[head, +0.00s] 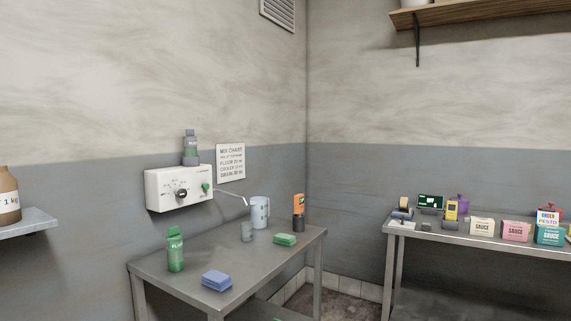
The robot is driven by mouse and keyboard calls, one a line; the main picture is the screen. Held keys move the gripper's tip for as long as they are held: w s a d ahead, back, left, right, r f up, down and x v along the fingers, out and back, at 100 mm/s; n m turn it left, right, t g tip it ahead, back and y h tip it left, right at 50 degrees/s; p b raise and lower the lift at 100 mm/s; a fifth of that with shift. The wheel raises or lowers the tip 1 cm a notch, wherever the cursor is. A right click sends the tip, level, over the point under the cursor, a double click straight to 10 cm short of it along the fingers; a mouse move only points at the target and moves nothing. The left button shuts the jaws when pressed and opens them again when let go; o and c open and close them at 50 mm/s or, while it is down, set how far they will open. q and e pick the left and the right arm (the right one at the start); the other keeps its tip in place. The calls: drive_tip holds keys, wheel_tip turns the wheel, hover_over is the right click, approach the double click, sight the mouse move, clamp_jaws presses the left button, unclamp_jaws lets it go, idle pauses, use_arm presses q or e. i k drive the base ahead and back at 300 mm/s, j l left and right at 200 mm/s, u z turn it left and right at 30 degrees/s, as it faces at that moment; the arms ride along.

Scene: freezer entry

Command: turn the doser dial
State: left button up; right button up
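The doser (180,189) is a white box mounted on the left wall above a metal table. Its dial (181,194) is a dark round knob on the front face, with small markings around it. A green knob or button (206,187) sits to the right of the dial. A thin spout (231,193) reaches out to the right from the doser. Neither of my grippers shows in the head view.
The metal table (188,268) holds a green bottle (175,250), blue sponge (217,281), green sponge (285,239), jug (260,212), small cup (247,232) and orange-and-black bottle (298,212). A second table (470,240) with sauce boxes stands right. A shelf (28,222) juts in at left.

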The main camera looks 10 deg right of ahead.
sight(181, 194)
drive_tip(key=i+l+u, duration=0.1)
drive_tip(key=i+l, duration=0.15)
drive_tip(key=i+l+u, duration=0.15)
drive_tip(key=l, duration=0.25)
drive_tip(key=i+l+u, duration=0.1)
drive_tip(key=i+l, duration=0.15)
drive_tip(key=i+l+u, duration=0.1)
drive_tip(key=l, duration=0.35)
drive_tip(key=i+l+u, duration=0.15)
drive_tip(key=l, duration=0.25)
drive_tip(key=i+l+u, duration=0.1)
drive_tip(key=i+l, duration=0.15)
drive_tip(key=l, duration=0.15)
